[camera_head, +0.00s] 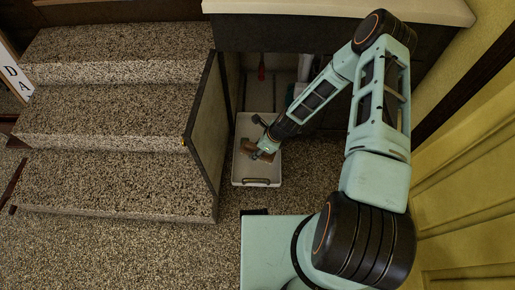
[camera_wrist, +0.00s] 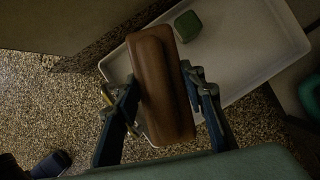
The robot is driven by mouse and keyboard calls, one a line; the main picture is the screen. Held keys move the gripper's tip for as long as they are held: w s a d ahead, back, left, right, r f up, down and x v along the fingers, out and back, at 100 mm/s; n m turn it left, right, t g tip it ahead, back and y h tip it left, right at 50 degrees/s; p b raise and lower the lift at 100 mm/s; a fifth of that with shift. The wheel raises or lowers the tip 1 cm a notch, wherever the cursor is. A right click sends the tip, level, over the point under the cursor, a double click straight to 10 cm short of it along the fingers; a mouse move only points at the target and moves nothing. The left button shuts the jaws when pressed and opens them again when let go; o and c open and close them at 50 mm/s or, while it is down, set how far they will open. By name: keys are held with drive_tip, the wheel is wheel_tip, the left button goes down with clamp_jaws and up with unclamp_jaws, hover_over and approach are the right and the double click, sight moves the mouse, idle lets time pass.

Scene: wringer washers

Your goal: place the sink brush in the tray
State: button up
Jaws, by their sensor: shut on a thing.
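The sink brush, a brown wooden block with rounded ends, is between the fingers of my gripper (camera_wrist: 161,92). In the wrist view the brush (camera_wrist: 161,80) runs lengthwise between them, with a finger on each long side. No bristles show. The tray (camera_wrist: 262,48) is pale and shallow; the brush covers part of its corner in this view. In the head view the tray (camera_head: 257,183) lies on the floor right of the steps. My gripper (camera_head: 262,153) and the brush (camera_head: 248,148) appear over the tray there. I cannot tell the height of the brush above it.
A small green block (camera_wrist: 187,26) sits in the tray. Carpeted steps (camera_head: 110,125) with a side panel (camera_head: 205,125) stand close left of the tray. A counter (camera_head: 340,10) overhangs behind it. Speckled floor (camera_head: 225,235) in front is clear. A yellow wall (camera_head: 470,170) is at right.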

drive_tip(key=shift+w+f+m+b, duration=0.1)
drive_tip(key=shift+f+m+b, duration=0.2)
drive_tip(key=shift+f, duration=0.55)
wheel_tip(320, 180, down, 9)
drive_tip(key=b, duration=0.3)
drive_tip(key=shift+f+b, duration=0.1)
drive_tip(key=shift+b, duration=0.3)
drive_tip(key=shift+f, duration=0.1)
drive_tip(key=o, duration=1.4)
drive_tip(key=p+v, duration=0.4)
drive_tip(key=v, duration=0.8)
drive_tip(key=shift+p, duration=0.3)
